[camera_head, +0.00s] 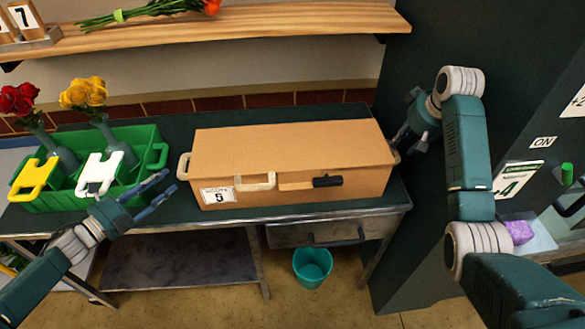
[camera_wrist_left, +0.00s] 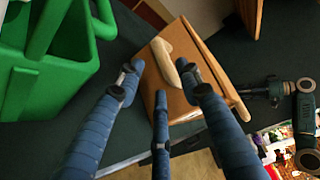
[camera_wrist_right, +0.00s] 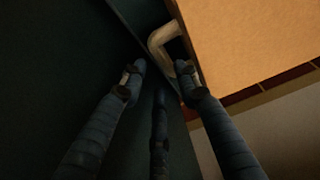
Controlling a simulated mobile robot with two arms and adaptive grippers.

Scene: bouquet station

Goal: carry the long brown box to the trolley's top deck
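The long brown box (camera_head: 290,150) lies shut on the dark green table. It has a cream handle at each end, a front cream handle, a black latch and a label with a 5. My left gripper (camera_head: 165,184) is open off the box's left end. In the left wrist view, the left end handle (camera_wrist_left: 165,62) lies just beyond its spread fingers. My right gripper (camera_head: 405,133) is by the right end, partly hidden in the head view. In the right wrist view its fingers are spread, with the right end handle (camera_wrist_right: 163,42) just ahead. I cannot make out the trolley.
A green crate (camera_head: 150,190) with white and yellow handles and roses stands left of the box, close to my left gripper. A wooden shelf (camera_head: 250,28) runs above. A dark cabinet (camera_head: 405,230) stands right. A teal bucket (camera_head: 312,266) is on the floor.

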